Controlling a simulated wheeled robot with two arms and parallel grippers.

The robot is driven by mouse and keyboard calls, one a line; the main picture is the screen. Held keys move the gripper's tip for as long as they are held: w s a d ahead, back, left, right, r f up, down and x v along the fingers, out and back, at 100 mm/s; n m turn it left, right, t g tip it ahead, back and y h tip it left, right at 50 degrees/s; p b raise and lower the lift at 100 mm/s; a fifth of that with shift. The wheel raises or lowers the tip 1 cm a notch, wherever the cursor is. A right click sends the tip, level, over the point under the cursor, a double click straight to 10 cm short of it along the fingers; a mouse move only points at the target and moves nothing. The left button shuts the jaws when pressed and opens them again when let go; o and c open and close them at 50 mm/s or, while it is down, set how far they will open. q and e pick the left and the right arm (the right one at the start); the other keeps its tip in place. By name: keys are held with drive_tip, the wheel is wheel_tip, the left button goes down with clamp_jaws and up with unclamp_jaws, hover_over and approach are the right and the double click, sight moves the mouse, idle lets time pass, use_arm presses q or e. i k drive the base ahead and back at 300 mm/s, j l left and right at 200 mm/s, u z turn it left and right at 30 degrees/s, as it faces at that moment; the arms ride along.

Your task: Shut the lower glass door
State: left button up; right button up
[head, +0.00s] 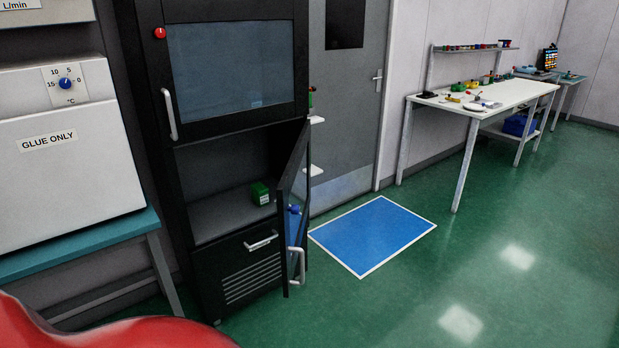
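The lower glass door (292,205) of the black cabinet (150,130) stands open. It is hinged on the right side of the opening and swung out toward me, seen nearly edge-on. Its white handle (297,265) is at its lower free edge. Inside the open lower compartment, a green box (260,193) sits on the shelf floor. The upper glass door (231,66) is shut, with a white handle (169,114) on its left. Neither of my grippers is in view.
A drawer handle (261,241) and vents are below the opening. A white "GLUE ONLY" unit (70,190) on a teal bench (85,248) stands left of the cabinet. A blue floor mat (372,236) lies right of the door. The green floor in front is clear.

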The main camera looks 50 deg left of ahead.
sight(294, 187)
drive_tip(key=i+l+u, duration=0.1)
drive_tip(key=u, duration=0.3)
drive_tip(key=l+u, duration=0.25)
drive_tip(key=u, duration=0.15)
drive_tip(key=l+u, duration=0.25)
drive_tip(key=u, duration=0.15)
drive_tip(key=l+u, duration=0.25)
drive_tip(key=u, duration=0.15)
drive_tip(key=i+l+u, duration=0.25)
drive_tip(key=i+l, duration=0.15)
drive_tip(key=i, duration=0.15)
drive_tip(key=i+l+z, duration=0.1)
drive_tip(key=i, duration=0.2)
